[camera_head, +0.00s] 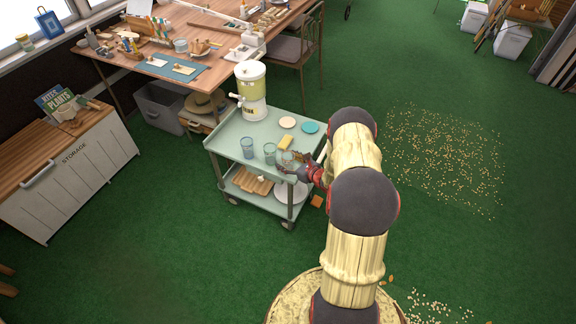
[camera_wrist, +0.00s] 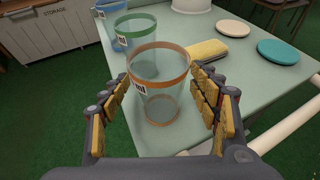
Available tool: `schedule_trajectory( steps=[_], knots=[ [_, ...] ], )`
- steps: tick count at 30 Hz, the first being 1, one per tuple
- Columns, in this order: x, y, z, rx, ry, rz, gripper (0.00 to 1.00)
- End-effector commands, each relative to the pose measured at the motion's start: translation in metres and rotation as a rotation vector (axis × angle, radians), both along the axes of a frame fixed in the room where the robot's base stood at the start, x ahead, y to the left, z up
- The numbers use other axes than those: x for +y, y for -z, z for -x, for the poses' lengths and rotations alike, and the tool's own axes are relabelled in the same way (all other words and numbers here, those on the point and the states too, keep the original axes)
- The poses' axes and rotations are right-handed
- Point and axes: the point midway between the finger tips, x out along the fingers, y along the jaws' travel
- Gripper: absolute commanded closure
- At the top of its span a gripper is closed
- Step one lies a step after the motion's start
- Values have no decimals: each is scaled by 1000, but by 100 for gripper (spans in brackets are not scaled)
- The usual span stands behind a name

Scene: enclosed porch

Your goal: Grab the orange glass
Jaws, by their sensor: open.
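The orange glass (camera_wrist: 160,88) is a clear tumbler with an orange rim and base ring, upright on the light green cart top. My gripper (camera_wrist: 160,100) is open, with one padded finger on each side of this glass. In the wrist view I see no clear contact between the fingers and the glass. In the head view my gripper (camera_head: 299,168) is at the cart's front right corner and partly covers the orange glass (camera_head: 287,158). A green-rimmed glass (camera_wrist: 137,34) stands just behind it, and a blue-rimmed glass (camera_wrist: 113,15) stands farther left.
The cart top (camera_head: 229,131) also holds a drink dispenser (camera_head: 251,92), a yellow sponge (camera_wrist: 207,51), a cream disc (camera_wrist: 233,28) and a teal disc (camera_wrist: 278,52). The cart's white handle (camera_wrist: 299,127) is close to my gripper's right side. A storage cabinet (camera_head: 85,165) stands left.

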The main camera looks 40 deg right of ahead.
Motion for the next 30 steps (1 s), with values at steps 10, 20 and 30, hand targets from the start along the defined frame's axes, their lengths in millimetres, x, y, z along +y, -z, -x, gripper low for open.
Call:
schedule_trajectory(
  steps=[10,20,30],
  knots=[
    [0,-1,1,0,0,0,51],
    [0,-1,1,0,0,1,70],
    [0,-1,1,0,0,1,89]
  ],
)
